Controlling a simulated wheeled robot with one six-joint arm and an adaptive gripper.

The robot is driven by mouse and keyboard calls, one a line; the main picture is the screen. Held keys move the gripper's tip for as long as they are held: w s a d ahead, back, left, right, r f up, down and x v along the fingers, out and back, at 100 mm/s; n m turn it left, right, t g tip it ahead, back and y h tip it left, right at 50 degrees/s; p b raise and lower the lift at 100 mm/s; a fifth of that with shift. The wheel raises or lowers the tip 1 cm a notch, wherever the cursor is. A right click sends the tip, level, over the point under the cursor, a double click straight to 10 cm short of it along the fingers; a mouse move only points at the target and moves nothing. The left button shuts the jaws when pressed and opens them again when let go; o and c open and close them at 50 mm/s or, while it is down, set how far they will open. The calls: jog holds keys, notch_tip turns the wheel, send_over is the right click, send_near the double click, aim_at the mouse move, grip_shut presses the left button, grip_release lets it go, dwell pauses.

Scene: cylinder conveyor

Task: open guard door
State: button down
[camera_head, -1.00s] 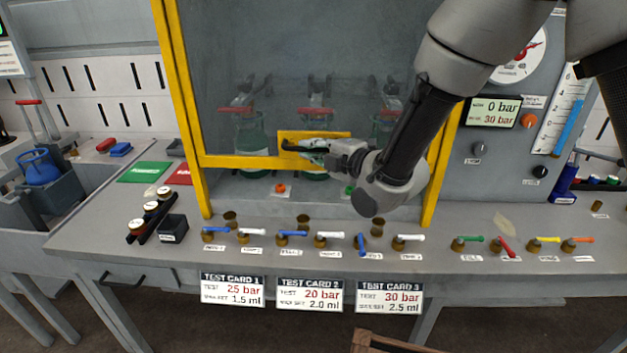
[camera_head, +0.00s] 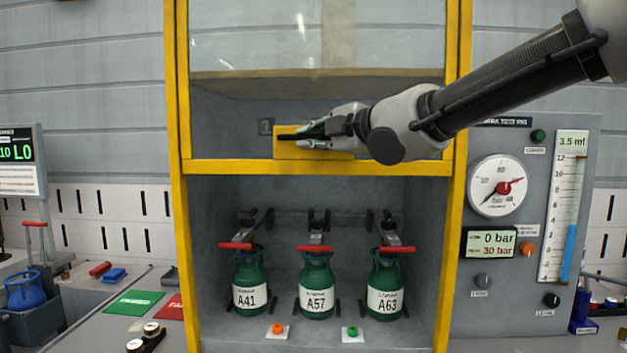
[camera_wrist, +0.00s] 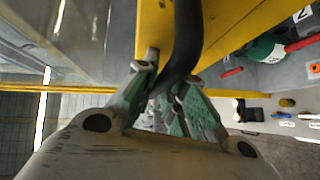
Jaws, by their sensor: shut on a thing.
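The guard door (camera_head: 400,167) is a clear panel in a yellow frame. Its yellow bottom bar now stands above the cylinders, with the bay open beneath it. A yellow handle plate (camera_head: 287,148) sits on the bottom bar. My gripper (camera_head: 312,140) is at the handle, shut on its dark grip. In the wrist view the fingers (camera_wrist: 168,85) close around a dark curved bar (camera_wrist: 187,40) beside the yellow plate. Three green cylinders, A41 (camera_head: 250,275), A57 (camera_head: 317,272) and A63 (camera_head: 386,272), stand upright in the bay and are unobstructed.
The yellow side posts (camera_head: 184,220) frame the bay. An orange knob (camera_head: 277,328) and a green knob (camera_head: 352,331) sit in front of the cylinders. A gauge panel (camera_head: 520,240) stands at the right, and a blue cylinder (camera_head: 22,290) at far left.

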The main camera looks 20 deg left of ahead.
jog(key=shift+r, duration=2.65)
jog(key=c, duration=1.5)
grip_release()
jog(key=v, duration=1.2)
jog(key=shift+w+f, duration=0.1)
